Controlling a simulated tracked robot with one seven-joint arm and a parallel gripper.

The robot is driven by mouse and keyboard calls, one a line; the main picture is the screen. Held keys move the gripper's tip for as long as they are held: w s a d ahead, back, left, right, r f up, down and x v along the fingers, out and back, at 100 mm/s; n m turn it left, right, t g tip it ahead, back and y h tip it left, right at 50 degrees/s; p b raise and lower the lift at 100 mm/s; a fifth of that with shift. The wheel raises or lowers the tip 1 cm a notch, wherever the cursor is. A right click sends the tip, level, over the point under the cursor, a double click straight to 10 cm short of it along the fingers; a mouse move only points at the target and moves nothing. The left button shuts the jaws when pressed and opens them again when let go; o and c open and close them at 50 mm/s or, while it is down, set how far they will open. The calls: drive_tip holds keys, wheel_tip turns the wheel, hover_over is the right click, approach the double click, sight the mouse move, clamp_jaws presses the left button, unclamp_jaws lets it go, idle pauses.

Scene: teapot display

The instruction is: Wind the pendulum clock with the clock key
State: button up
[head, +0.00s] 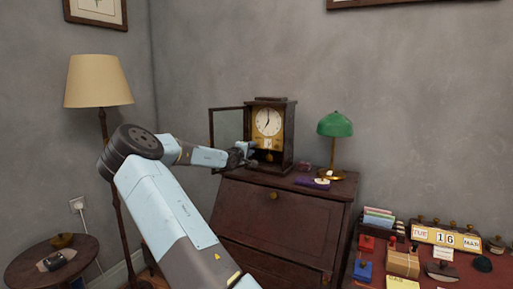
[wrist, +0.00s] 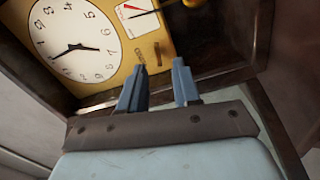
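The pendulum clock (head: 290,135) stands upright on the dark wooden bureau. Its glass door (head: 226,138) is swung open to the left. The white dial (wrist: 68,35) and brass front plate fill the upper left of the wrist view, tilted. My gripper (head: 248,153) is at the clock's open front, by the lower left of its face. In the wrist view my gripper (wrist: 158,80) has its two fingers apart, with nothing seen between them. A small brass piece (wrist: 158,54) shows on the plate just beyond the fingertips; I cannot tell whether it is the clock key.
A floor lamp (head: 98,82) and a small round table (head: 30,270) stand at left. A crowded red-topped desk is at lower right.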

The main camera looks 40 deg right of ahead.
sight(258, 144)
drive_tip(key=shift+x, duration=2.2)
clamp_jaws()
drive_tip(key=shift+d, duration=0.2)
drive_tip(key=shift+a+f, duration=0.15)
drive_tip(key=shift+f, duration=0.05)
